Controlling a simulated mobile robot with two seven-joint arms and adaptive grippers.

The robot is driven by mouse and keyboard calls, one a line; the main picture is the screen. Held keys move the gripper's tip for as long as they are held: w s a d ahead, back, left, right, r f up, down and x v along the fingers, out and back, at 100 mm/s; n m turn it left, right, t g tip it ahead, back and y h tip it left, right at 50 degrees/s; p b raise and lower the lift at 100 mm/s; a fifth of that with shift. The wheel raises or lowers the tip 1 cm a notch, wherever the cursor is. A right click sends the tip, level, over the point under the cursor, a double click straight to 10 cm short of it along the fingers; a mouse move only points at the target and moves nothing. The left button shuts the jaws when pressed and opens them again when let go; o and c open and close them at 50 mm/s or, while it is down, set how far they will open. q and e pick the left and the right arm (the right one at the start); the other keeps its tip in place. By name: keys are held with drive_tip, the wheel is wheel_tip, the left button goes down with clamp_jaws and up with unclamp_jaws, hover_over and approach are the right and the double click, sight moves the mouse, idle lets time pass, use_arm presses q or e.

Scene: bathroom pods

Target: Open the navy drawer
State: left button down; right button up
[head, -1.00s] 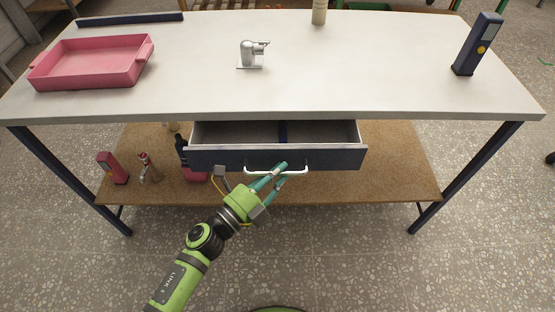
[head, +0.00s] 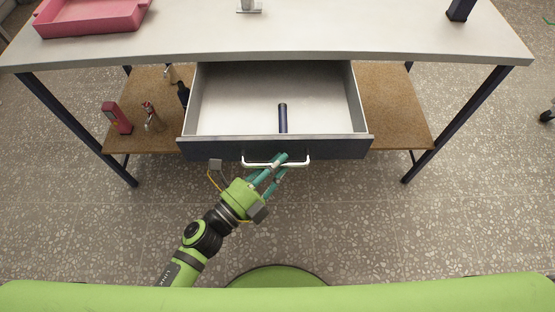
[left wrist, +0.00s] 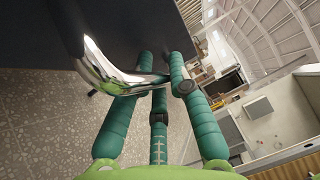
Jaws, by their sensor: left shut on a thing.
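The navy drawer (head: 215,149) hangs under the table top and is pulled well out in the head view. Its grey inside shows, with a dark blue cylinder-like thing (head: 283,118) lying in it near the front. The drawer's silver bar handle (head: 300,161) runs across the front. My right gripper is not in view.
The white table top (head: 300,40) carries a pink tray (head: 90,18), a silver thing (head: 249,6) and a dark device (head: 460,9). A brown lower shelf (head: 395,110) holds a red thing (head: 117,117) and bottles at left. The floor in front is clear.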

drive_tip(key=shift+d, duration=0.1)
use_arm(q)
drive_tip(key=c, duration=1.2)
unclamp_jaws()
drive_tip(key=shift+o, duration=0.2)
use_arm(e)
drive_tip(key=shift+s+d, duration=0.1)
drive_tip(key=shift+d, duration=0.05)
use_arm(q)
drive_tip(key=v, duration=1.2)
drive_tip(key=shift+a, duration=0.1)
